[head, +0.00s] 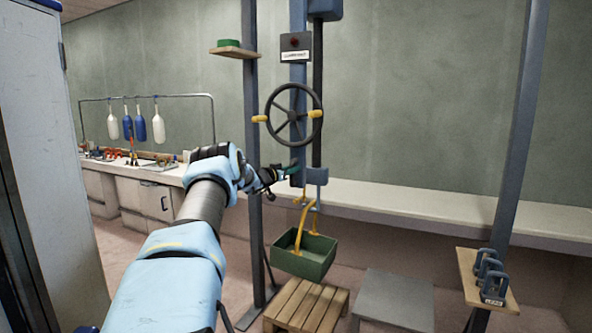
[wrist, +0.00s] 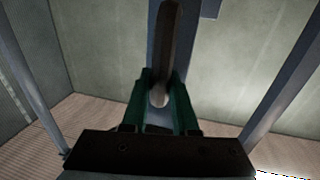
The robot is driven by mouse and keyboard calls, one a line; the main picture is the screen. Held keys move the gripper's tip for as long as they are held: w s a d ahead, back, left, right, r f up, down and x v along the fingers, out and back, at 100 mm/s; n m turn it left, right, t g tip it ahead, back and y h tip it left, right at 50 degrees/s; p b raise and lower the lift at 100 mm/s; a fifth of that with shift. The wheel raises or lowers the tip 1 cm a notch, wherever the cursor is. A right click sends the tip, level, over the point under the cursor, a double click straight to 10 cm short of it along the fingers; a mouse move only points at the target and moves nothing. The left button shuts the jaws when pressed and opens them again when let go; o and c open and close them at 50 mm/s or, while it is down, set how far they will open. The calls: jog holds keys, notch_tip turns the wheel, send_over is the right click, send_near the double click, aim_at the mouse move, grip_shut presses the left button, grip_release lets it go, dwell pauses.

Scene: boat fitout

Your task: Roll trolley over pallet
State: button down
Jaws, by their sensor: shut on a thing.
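My gripper (head: 288,171) reaches the blue post (head: 298,150) just below the black handwheel (head: 293,113) with yellow grips. In the wrist view its green fingers (wrist: 160,98) are shut on a dark bar (wrist: 169,45) with a rounded, pale end. The fingers hide the bar in the head view. A green bin (head: 302,261) hangs from a yellow hook (head: 306,222). The slatted wooden pallet (head: 306,303) is on the floor below and just in front of the bin. No part is clearly recognisable as the trolley; a blue housing (head: 325,9) sits high on the post.
A grey platform (head: 398,298) stands right of the pallet. Blue uprights flank the post, including one at right (head: 521,130). A wooden shelf (head: 488,285) at lower right holds dark shackle-like pieces. A long pale bench (head: 420,205) runs along the wall.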

jog(key=shift+w+a+r, duration=0.15)
jog(key=shift+w+a, duration=0.05)
jog(key=shift+a, duration=0.3)
jog(key=c, duration=0.9)
grip_release()
jog(key=shift+o, duration=1.1)
jog(key=shift+d, duration=0.15)
jog(key=shift+s, duration=0.1)
